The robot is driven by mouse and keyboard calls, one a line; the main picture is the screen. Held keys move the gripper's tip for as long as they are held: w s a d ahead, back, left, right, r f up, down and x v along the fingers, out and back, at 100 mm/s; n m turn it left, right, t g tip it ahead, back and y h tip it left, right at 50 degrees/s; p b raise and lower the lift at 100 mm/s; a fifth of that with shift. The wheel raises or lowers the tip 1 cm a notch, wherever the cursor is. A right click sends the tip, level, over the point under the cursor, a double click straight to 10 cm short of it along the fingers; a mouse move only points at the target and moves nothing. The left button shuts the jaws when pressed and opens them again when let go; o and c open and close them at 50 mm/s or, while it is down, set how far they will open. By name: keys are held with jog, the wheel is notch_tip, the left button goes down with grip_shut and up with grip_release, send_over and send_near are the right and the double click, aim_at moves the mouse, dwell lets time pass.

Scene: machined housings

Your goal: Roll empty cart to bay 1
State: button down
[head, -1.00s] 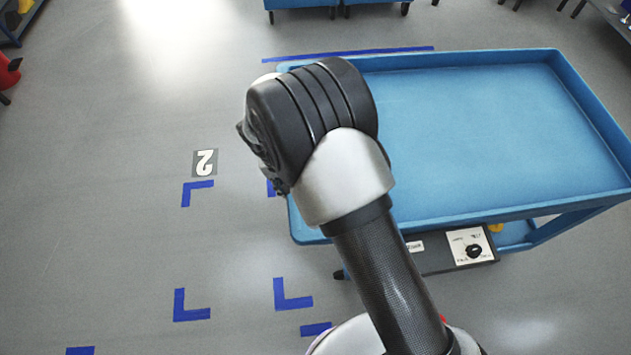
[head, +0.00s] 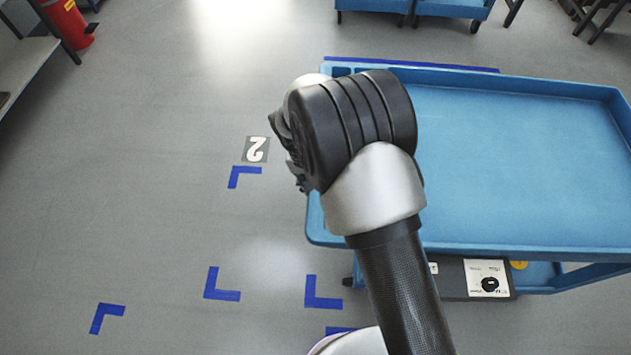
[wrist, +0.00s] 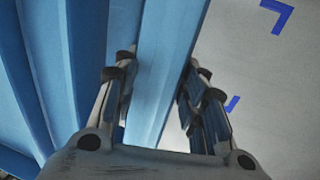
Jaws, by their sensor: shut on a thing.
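The blue cart (head: 520,160) stands at the right of the head view, its flat top tray bare. Its lower shelf (head: 540,273) shows only in part and carries a dark box with a white dial panel (head: 487,279). My gripper (wrist: 160,110) is shut on the cart's blue rim (wrist: 165,70) in the wrist view, a finger on each side. In the head view my arm hides most of the gripper and the cart's near left edge. A floor label 2 (head: 256,149) lies left of the cart. I see no label for bay 1.
Blue corner marks (head: 222,285) lie on the grey floor left of the cart, and a blue line (head: 410,63) runs behind it. More blue carts (head: 452,8) stand at the back. A red bin (head: 66,22) and shelf (head: 25,60) are at upper left. The left floor is clear.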

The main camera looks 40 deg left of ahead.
jog(key=c, duration=1)
grip_release()
notch_tip(320, 180, up, 12)
jog(key=s+a, duration=0.1)
jog(key=a, duration=0.1)
jog(key=shift+s, duration=0.2)
jog(key=shift+f, duration=0.15)
